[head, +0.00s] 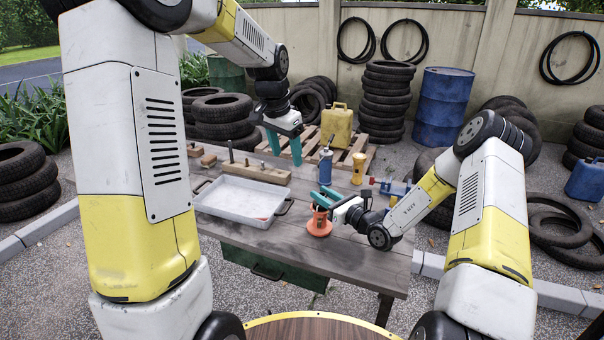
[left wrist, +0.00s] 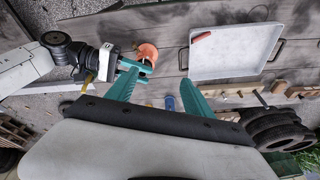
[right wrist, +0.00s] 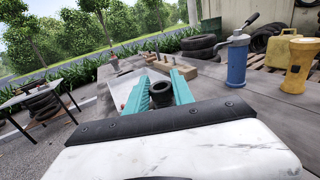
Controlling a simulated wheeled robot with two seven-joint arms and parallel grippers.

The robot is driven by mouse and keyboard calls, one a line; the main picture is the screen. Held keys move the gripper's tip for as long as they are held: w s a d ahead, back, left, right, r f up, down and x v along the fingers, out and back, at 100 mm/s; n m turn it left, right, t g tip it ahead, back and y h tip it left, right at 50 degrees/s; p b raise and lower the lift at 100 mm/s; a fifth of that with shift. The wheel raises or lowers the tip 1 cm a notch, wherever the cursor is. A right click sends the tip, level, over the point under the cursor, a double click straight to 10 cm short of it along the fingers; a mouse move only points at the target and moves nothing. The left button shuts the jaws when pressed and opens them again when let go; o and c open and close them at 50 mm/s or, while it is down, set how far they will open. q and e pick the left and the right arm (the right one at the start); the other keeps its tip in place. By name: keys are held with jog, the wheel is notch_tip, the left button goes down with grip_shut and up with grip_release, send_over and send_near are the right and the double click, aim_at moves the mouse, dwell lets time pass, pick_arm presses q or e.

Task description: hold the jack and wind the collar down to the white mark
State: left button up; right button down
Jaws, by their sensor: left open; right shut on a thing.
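The orange jack (head: 319,226) stands on the grey wooden bench with its wide base down. It also shows in the left wrist view (left wrist: 148,54). My right gripper (head: 321,200) is shut on its upper part from the right side. In the right wrist view a dark round top (right wrist: 162,88) sits between the teal fingers. I cannot make out the collar or the white mark separately. My left gripper (head: 285,147) is open and empty, pointing down, well above the bench and up and left of the jack in the head view.
A pale grey tray (head: 205,209) lies left of the jack, with a red piece (left wrist: 203,36) in it. A wooden block with pegs (head: 255,173), a blue tool (head: 325,168) and a yellow torch (head: 358,168) stand behind. Bare bench lies in front of the jack.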

pick_arm(q)
jog(key=s+d+f+n+g+h, duration=0.1)
jog(key=s+f+n+g+h, duration=0.15)
jog(key=f, duration=0.35)
jog(key=s+d+f+n+g+h, duration=0.1)
jog(key=f+n+h, duration=0.1)
jog(key=f+n, duration=0.35)
jog(key=n+t+h, duration=1)
jog(key=n, duration=1.3)
send_near(313, 206)
jog(key=x, duration=1.1)
jog(key=shift+d+r, duration=0.15)
jog(key=shift+c, duration=0.2)
jog(key=c, duration=1)
jog(key=shift+g, duration=0.25)
jog(key=shift+c, duration=0.2)
